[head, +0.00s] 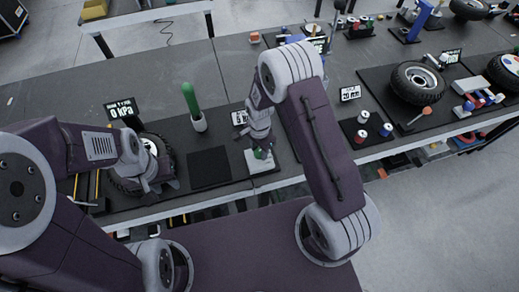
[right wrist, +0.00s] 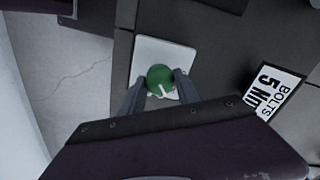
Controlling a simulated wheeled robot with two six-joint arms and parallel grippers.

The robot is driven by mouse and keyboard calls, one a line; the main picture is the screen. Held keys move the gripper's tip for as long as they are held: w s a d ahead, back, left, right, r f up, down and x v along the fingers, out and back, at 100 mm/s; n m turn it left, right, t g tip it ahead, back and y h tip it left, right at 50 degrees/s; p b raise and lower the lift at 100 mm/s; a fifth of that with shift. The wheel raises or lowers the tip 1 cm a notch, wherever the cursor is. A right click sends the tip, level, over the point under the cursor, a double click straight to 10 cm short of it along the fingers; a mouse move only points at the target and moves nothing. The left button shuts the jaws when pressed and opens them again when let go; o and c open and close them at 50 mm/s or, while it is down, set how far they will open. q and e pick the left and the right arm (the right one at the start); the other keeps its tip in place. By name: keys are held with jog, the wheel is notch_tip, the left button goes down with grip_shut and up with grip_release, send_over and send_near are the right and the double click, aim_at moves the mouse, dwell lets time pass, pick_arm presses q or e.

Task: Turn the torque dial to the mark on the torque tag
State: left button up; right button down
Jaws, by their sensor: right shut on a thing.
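The torque dial is a round green knob (right wrist: 160,76) with a white pointer line, set on a white square plate (right wrist: 147,50). In the head view the knob (head: 260,154) is partly covered by my right gripper (head: 261,147). In the right wrist view my right gripper's fingers (right wrist: 160,88) close on the knob from both sides. The torque tag (right wrist: 275,88) is a white and black card reading "BOLTS 5 Nm", to the right of the plate. It also shows in the head view (head: 240,118), partly hidden by my right arm. My left gripper (head: 153,186) is beside a wheel; its jaws are unclear.
A tyre (head: 164,156) lies at the left, behind my left gripper. A "0 kPa" tag (head: 122,110) stands behind it. A green-handled item in a white cup (head: 194,115) and a black mat (head: 209,168) lie between the wheel and the dial. More wheels and parts fill the right side.

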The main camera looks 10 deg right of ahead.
aim_at(259, 151)
jog(key=shift+w+r+m, duration=0.1)
jog(key=shift+m, duration=1.5)
jog(key=c, duration=1.2)
grip_release()
jog(key=o, duration=0.3)
jog(key=shift+a, duration=0.1)
notch_tip(259, 151, up, 9)
jog(key=shift+r+b, duration=0.1)
jog(key=shift+b, duration=0.2)
